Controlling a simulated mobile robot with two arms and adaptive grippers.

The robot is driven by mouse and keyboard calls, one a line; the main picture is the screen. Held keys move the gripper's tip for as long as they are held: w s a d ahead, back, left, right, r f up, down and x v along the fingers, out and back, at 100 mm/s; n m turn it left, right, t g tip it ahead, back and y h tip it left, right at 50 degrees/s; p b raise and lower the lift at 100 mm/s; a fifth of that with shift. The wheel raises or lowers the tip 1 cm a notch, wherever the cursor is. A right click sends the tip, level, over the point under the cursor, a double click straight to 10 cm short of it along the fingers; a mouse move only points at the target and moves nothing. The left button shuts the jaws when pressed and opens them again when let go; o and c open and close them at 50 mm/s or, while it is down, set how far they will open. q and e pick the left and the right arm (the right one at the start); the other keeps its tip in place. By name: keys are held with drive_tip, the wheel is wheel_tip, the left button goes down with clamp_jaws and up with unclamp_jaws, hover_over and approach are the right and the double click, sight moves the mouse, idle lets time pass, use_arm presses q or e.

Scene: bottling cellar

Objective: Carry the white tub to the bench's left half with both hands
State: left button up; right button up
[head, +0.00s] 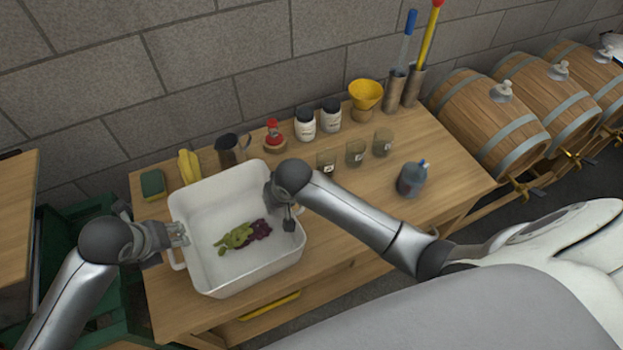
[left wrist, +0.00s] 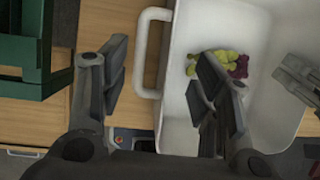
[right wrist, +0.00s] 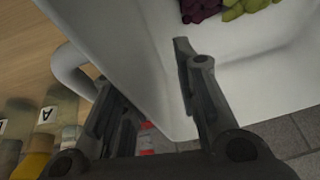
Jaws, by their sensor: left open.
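The white tub (head: 245,273) is upright at the left part of the bench (head: 450,165), near its front edge, with green grapes (head: 236,238) and dark purple grapes (head: 259,230) inside. My left gripper (head: 178,236) is open at the tub's left side. In the left wrist view its fingers (left wrist: 160,85) straddle the handle (left wrist: 146,55), one outside, one over the interior. My right gripper (head: 287,212) is at the right wall. In the right wrist view its fingers (right wrist: 150,95) stand apart, one inside the tub and one outside by the right handle (right wrist: 72,70).
Several glasses, jars and a yellow funnel (head: 365,94) line the back. A blue-grey jug (head: 411,179) stands at the right. Green crates (head: 75,225) are left of the bench.

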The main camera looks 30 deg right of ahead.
drive_tip(key=o, duration=0.6)
drive_tip(key=shift+a, duration=0.2)
drive_tip(key=shift+o, duration=0.2)
drive_tip(key=shift+r, duration=0.1)
drive_tip(key=v, duration=1.2)
drive_tip(key=shift+d, duration=0.4)
drive_tip(key=shift+w, duration=0.1)
